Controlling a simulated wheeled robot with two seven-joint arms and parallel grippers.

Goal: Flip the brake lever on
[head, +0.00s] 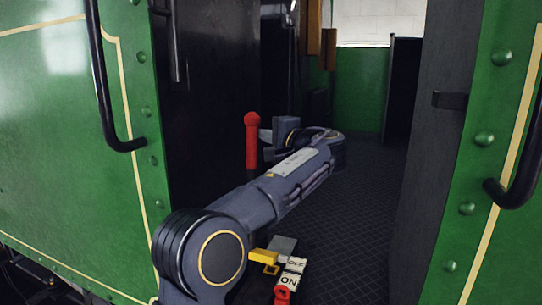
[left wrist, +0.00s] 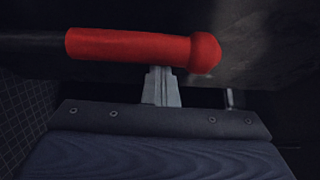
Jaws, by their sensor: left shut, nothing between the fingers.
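The brake lever's red handle (head: 252,145) with a round knob on top stands upright inside the tram doorway. My left gripper (head: 264,135) is just right of it in the head view, fingers pointing at the handle. In the left wrist view the red handle (left wrist: 135,46) lies across the picture with its knob to the right. The shut, empty fingertips (left wrist: 161,72) end at the handle's edge; I cannot tell whether they touch. The lever's lower part is hidden behind my left arm. My right gripper is not in view.
A plate with OFF and ON labels (head: 289,280) lies low in front of my arm, beside a yellow piece (head: 263,256) and a small red part (head: 282,293). Green door sides with black handrails (head: 102,85) flank the opening. The dark patterned floor (head: 350,210) is clear.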

